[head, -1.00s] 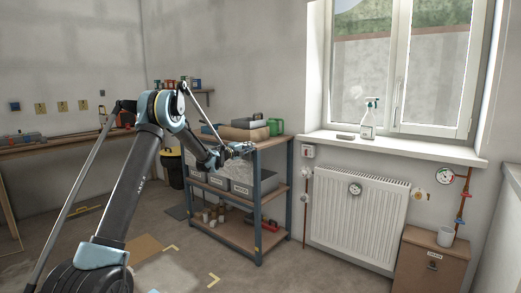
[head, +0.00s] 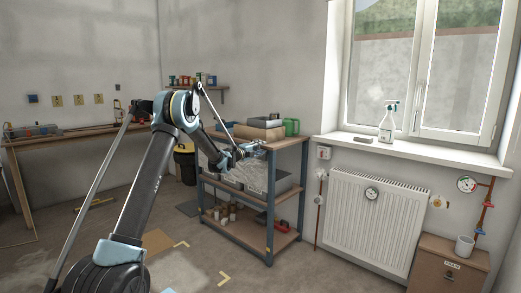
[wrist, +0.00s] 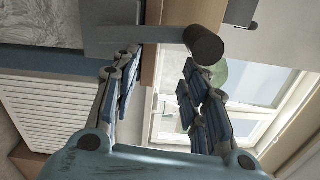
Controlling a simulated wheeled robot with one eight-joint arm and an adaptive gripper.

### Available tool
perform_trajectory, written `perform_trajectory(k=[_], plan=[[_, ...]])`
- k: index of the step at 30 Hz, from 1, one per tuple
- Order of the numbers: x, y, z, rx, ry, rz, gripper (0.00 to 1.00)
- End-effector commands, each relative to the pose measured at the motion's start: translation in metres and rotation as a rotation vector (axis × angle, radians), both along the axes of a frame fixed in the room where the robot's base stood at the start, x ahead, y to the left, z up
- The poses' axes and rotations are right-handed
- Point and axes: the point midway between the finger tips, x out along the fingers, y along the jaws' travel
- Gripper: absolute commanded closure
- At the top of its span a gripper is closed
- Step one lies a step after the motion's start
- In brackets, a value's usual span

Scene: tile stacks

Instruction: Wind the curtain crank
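My gripper (head: 252,150) is beside the upper part of the shelving unit in the head view. In the wrist view its two jointed fingers (wrist: 160,70) are spread apart with nothing between them. A grey bar with a dark cylindrical grip (wrist: 206,45) shows just past the fingertips, nearer the right finger. It looks like a crank handle, but I cannot tell what it is fixed to or whether a finger touches it. No curtain is visible at the window (head: 430,70). A thin brown vertical rod or pipe (head: 318,215) stands left of the radiator.
The shelving unit (head: 270,225) holds bins and cans. A white radiator (head: 370,225) is below the sill, which bears a spray bottle (head: 387,122). A wooden cabinet (head: 447,268) with a mug (head: 464,246) stands right. A workbench (head: 75,140) is left. Some floor in front is clear.

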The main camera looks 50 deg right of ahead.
Motion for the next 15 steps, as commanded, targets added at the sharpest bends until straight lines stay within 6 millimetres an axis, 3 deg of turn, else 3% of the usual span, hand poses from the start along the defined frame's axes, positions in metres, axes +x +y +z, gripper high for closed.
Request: perform_trajectory(k=[2, 9, 15], plan=[[-0.012, -0.001, 0.005, 0.000, -0.004, -0.009, 0.60], [-0.016, 0.003, 0.008, -0.001, -0.009, -0.010, 0.60], [-0.013, 0.029, 0.008, -0.002, -0.009, -0.009, 0.60]])
